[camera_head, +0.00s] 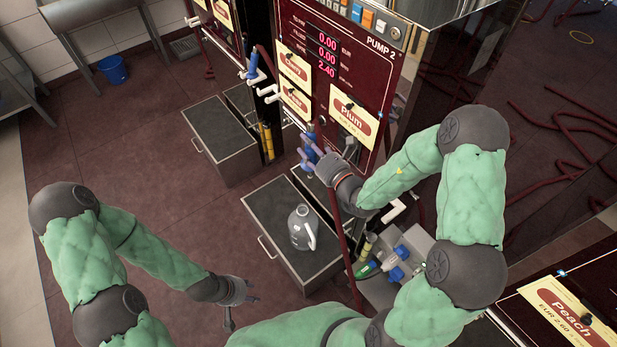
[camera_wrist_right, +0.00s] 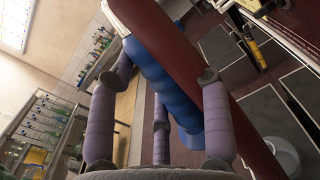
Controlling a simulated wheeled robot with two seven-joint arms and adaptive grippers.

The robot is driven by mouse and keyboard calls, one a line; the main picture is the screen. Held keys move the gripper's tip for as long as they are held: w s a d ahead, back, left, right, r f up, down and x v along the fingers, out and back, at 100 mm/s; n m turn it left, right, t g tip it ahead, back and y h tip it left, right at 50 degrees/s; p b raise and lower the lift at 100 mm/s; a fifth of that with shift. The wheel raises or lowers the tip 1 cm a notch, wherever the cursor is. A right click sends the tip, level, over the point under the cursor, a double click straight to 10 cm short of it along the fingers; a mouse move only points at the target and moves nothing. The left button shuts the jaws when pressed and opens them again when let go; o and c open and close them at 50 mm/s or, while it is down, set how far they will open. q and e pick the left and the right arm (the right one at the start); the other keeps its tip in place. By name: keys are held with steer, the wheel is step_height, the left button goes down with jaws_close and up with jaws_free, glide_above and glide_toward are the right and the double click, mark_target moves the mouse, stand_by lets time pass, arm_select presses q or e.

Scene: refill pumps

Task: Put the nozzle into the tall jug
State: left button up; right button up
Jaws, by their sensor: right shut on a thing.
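A blue nozzle (camera_head: 308,138) is at the front of pump 2, below the yellow Plum label. My right gripper (camera_head: 315,158) is shut on it; in the right wrist view its purple fingers stand around the blue body of the nozzle (camera_wrist_right: 168,82). The fingers hide part of the nozzle. A grey jug (camera_head: 299,236) with a pale handle stands upright on a low dark drawer top, below and left of the right gripper. A rounded part of it shows in the right wrist view (camera_wrist_right: 284,152). My left gripper (camera_head: 243,307) is open and empty over the floor.
A dark red hose (camera_wrist_right: 205,70) runs beside the nozzle. The jug's drawer (camera_head: 268,214) stands out from the pump, with another dark drawer (camera_head: 217,128) behind it. Another blue nozzle (camera_head: 253,62) hangs further left. A blue-and-white nozzle (camera_head: 398,272) lies right of the jug.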

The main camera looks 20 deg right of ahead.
steer(key=w+a+f+y+b, duration=0.1)
steer(key=w+f+b, duration=0.1)
steer(key=f, duration=1.1)
steer(key=w+a+f+n+b, duration=0.1)
steer(key=w+f+b, duration=0.2)
steer(key=f, duration=1.1)
steer(key=shift+f+g+y+b, duration=0.15)
steer(key=shift+g+y+b, duration=0.2)
steer(key=shift+b, duration=0.4)
steer(key=shift+f, duration=0.1)
step_height(320, 180, down, 8)
steer(key=b, duration=0.5)
steer(key=shift+r, duration=0.25)
steer(key=o, duration=0.9)
steer(key=shift+b, duration=0.35)
steer(key=shift+c, duration=0.2)
steer(key=o, duration=0.5)
